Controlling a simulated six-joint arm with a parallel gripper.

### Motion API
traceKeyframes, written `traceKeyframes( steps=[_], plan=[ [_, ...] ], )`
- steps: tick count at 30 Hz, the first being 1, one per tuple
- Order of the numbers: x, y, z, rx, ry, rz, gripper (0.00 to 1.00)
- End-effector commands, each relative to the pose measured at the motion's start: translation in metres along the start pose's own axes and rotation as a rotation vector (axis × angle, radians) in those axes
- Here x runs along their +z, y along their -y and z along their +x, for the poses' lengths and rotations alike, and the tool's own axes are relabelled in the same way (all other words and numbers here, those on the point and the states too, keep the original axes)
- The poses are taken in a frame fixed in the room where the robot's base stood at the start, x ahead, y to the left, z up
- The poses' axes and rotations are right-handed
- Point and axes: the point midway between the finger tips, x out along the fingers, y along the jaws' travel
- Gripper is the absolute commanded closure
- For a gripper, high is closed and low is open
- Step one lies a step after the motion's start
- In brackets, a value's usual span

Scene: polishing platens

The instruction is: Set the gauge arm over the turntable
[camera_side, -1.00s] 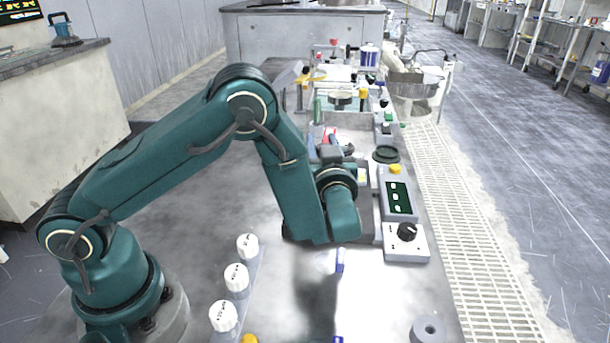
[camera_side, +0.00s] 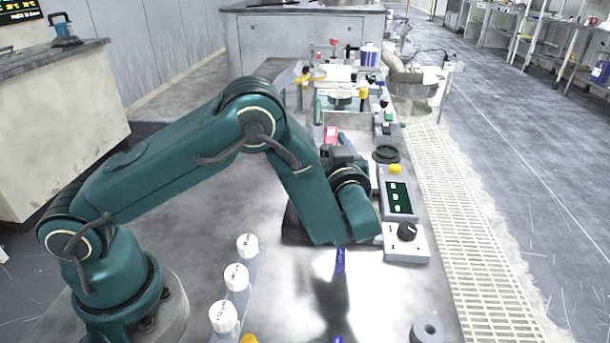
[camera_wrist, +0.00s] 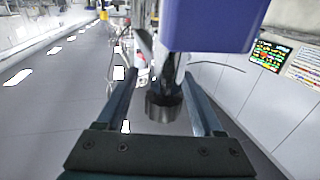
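In the wrist view my gripper (camera_wrist: 162,78) has its two fingers apart. A dark ribbed cylinder (camera_wrist: 164,107) on a dark stem shows between them, with a gap on either side. A large purple-blue block (camera_wrist: 212,25) fills the top right of that view. I cannot tell whether these belong to the gauge arm. In the side view my wrist hides the gripper fingers. A dark rounded edge (camera_side: 292,225), possibly the turntable, shows behind my forearm and is mostly hidden. A small blue piece (camera_side: 340,260) lies just in front of my wrist. I cannot clearly make out the gauge arm.
A control box with a black knob (camera_side: 406,233) and a dark-screened panel (camera_side: 399,198) stand close right of my wrist. Several white-capped bottles (camera_side: 236,278) stand in front of my arm. A grey ring (camera_side: 429,329) sits at the front right. The front bench middle is mostly clear.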

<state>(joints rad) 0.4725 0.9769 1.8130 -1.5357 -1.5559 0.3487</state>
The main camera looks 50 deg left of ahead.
Motion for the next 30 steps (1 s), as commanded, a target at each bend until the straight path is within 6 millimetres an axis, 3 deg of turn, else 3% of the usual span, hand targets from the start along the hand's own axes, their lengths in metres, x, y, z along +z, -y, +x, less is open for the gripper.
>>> traceKeyframes(
  steps=[8,19,30],
  plan=[
    [0.0,0.0,-0.005,0.001,-0.001,0.002,0.31],
    [0.0,-0.001,-0.048,0.003,-0.001,0.0,0.31],
    [0.0,0.001,-0.051,-0.003,-0.001,0.001,0.31]
  ],
)
